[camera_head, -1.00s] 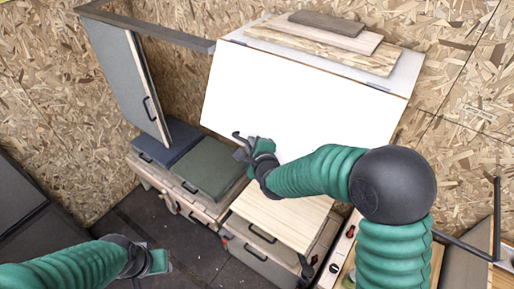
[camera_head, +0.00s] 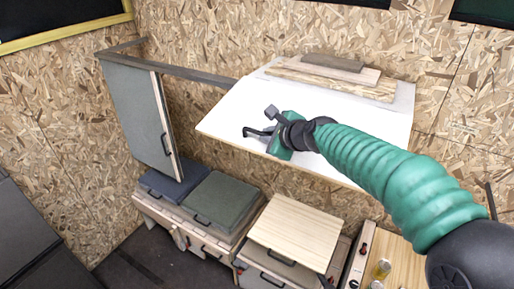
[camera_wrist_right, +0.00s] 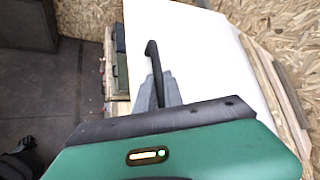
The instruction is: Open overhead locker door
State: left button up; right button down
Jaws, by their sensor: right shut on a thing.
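The overhead locker door (camera_head: 232,115) is a white panel below a shelf top in the head view. Its lower edge stands out from the wall, above the lower cabinets. It also shows in the right wrist view (camera_wrist_right: 205,65). A black bar handle (camera_head: 253,132) sits near the door's lower left part. My right gripper (camera_head: 271,130) is shut on this handle, which in the right wrist view (camera_wrist_right: 154,58) runs up from between the grey fingers (camera_wrist_right: 158,93). The gripper and arm hide part of the door. My left gripper is out of view.
Several boards (camera_head: 335,76) lie on the locker top. A grey tall door (camera_head: 138,112) hangs at the left below a dark rail (camera_head: 185,72). Lower cabinets with dark lids (camera_head: 217,198) and a pale wooden top (camera_head: 295,232) stand below. Dark floor is open at lower left.

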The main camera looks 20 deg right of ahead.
notch_tip(320, 180, up, 2)
jog(key=shift+d+r+p, duration=0.1)
jog(key=shift+p, duration=0.3)
jog(key=shift+r, duration=0.2)
jog(key=shift+a+r, duration=0.15)
jog(key=shift+a, duration=0.05)
jog(key=shift+d, duration=0.15)
jog(key=c, duration=1.7)
grip_release()
jog(key=shift+w, duration=0.15)
jog(key=shift+d, duration=0.1)
